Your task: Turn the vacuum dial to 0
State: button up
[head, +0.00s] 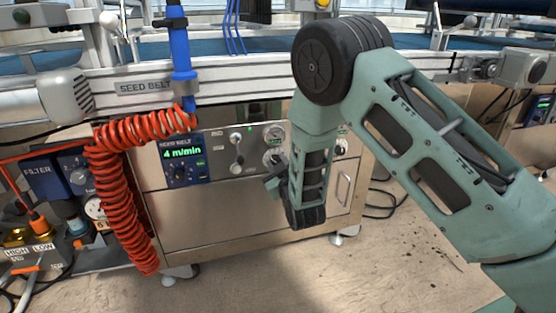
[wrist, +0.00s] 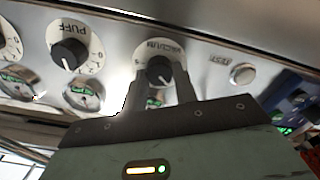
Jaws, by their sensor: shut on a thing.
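The vacuum dial (wrist: 159,68) is a black round knob on a white plate lettered VACUUM, in the upper middle of the wrist view. My gripper (wrist: 160,76) has one dark finger on each side of the knob and is shut on it. A small figure shows on the plate's left; the knob's exact setting is too small to read. In the head view my gripper (head: 274,180) reaches the front panel of the steel cabinet (head: 200,215), and my arm hides part of the panel.
In the wrist view, a PUFF dial (wrist: 68,52) is left of the vacuum dial, and a round TEST button (wrist: 242,74) is to its right. A green-lit gauge (wrist: 82,95) is below. An orange coiled hose (head: 122,190) hangs left of the blue speed display (head: 183,158).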

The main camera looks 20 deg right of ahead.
jog(key=n+p, duration=0.2)
jog(key=n, duration=0.1)
jog(key=shift+a+r+n, duration=0.1)
jog(key=shift+n, duration=0.2)
jog(key=shift+n+p, duration=1.1)
jog(key=shift+n, duration=0.8)
jog(key=shift+f, duration=0.2)
jog(key=o, duration=1)
jog(key=shift+c, duration=0.2)
jog(key=shift+s, duration=0.1)
jog(key=s+p, duration=0.4)
jog(key=s, duration=1.3)
jog(key=shift+s, duration=0.15)
